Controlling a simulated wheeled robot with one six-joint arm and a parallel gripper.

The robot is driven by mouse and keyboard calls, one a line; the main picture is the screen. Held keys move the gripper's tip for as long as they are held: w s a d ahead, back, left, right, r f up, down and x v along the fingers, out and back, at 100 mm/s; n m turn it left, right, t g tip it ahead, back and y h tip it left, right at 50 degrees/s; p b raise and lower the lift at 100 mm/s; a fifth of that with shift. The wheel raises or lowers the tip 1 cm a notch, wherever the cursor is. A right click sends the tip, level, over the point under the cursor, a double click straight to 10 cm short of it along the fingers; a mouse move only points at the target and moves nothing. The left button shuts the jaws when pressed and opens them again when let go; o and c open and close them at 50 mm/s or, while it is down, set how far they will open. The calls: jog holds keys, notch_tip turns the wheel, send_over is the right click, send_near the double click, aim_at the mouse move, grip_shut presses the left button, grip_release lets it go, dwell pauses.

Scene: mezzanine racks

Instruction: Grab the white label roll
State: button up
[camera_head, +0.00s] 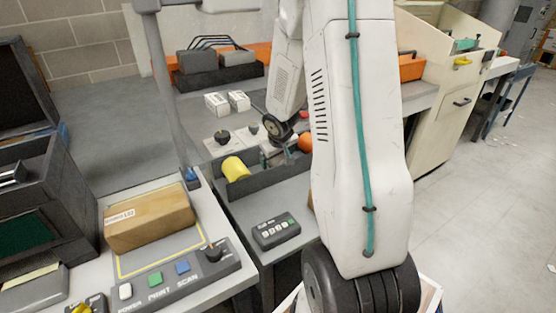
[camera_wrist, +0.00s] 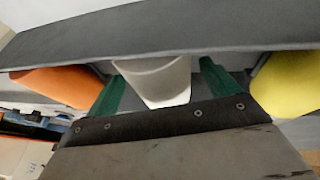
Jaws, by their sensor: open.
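The white label roll (camera_wrist: 155,80) shows in the wrist view between my gripper's two green fingers. My gripper (camera_wrist: 163,88) is open, with one finger on each side of the roll and narrow gaps visible. In the head view my gripper (camera_head: 277,157) is low at the dark tray, between a yellow roll and an orange roll. The white roll cannot be clearly made out there, as my gripper and wrist cover that spot. Its upper part in the wrist view is cut off by a dark grey wall.
A yellow roll (camera_head: 235,168) and an orange roll (camera_head: 305,142) flank my gripper in the dark tray (camera_head: 240,187). A keypad (camera_head: 276,231) lies in front. A cardboard box (camera_head: 149,218) sits on the left station. Two small white boxes (camera_head: 228,102) stand behind.

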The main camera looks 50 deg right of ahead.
jog(key=shift+w+d+f, duration=0.15)
jog(key=shift+w+f, duration=0.05)
jog(key=shift+f, duration=0.4)
jog(key=c, duration=1.2)
jog(key=shift+r, duration=0.2)
